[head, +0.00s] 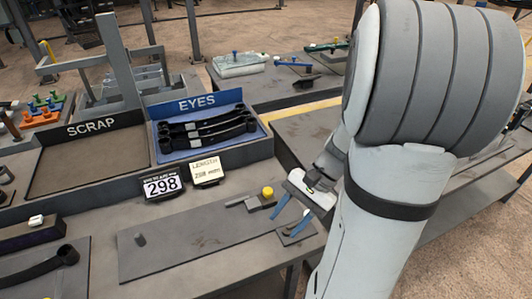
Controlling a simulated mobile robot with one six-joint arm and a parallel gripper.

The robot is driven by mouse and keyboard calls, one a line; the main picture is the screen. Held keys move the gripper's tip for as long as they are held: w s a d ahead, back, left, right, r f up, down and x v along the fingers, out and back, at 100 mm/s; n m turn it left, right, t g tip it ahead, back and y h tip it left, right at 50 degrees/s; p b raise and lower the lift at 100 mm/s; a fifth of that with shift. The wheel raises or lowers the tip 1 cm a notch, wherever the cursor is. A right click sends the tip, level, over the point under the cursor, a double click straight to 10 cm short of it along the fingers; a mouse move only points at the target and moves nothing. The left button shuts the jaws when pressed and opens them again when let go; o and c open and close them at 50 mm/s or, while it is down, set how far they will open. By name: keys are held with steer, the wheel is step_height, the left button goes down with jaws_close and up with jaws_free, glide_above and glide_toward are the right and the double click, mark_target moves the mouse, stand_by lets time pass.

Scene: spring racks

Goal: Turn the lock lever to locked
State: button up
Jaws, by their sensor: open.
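My gripper (284,225) is open. Its two blue fingers reach down over the right end of a long grey plate on the bench, spread apart with nothing held between them. A small dark piece with a brownish part (290,228) shows between the fingers; it may be the lock lever, but it is too small and covered to tell how it is turned. Just left of the fingers, a grey block with a yellow knob (267,193) sits on the long grey plate (190,245).
A display reading 298 (162,186) and a length card (207,172) stand behind the plate. Further back are an empty SCRAP tray (90,160) and a blue EYES tray (265,144) holding dark leaf springs (208,130). A dark spring piece (40,268) lies at left.

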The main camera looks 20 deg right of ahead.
steer(key=d+f+m+t+y+b, duration=0.2)
steer(key=d+f+m+t+y, duration=0.1)
steer(key=d+f+m+t, duration=0.4)
steer(key=d+f+m+t+y+b, duration=0.15)
steer(key=d+f+m+t, duration=0.25)
steer(key=d+m+t, duration=0.4)
steer(key=shift+m+g+y, duration=0.4)
steer(key=shift+g+y, duration=0.05)
steer(key=shift+g, duration=0.25)
steer(key=shift+w+d+p+x, duration=0.15)
steer(key=shift+p+x, duration=0.15)
steer(key=shift+x, duration=1.05)
steer(key=shift+w+d+p+x, duration=0.1)
steer(key=shift+p+x, duration=0.2)
steer(key=shift+x, duration=1.05)
steer(key=shift+w+d+p+x, duration=0.15)
steer(key=shift+p+x, duration=0.15)
steer(key=shift+x, duration=1)
steer(key=shift+c, duration=0.6)
jaws_close()
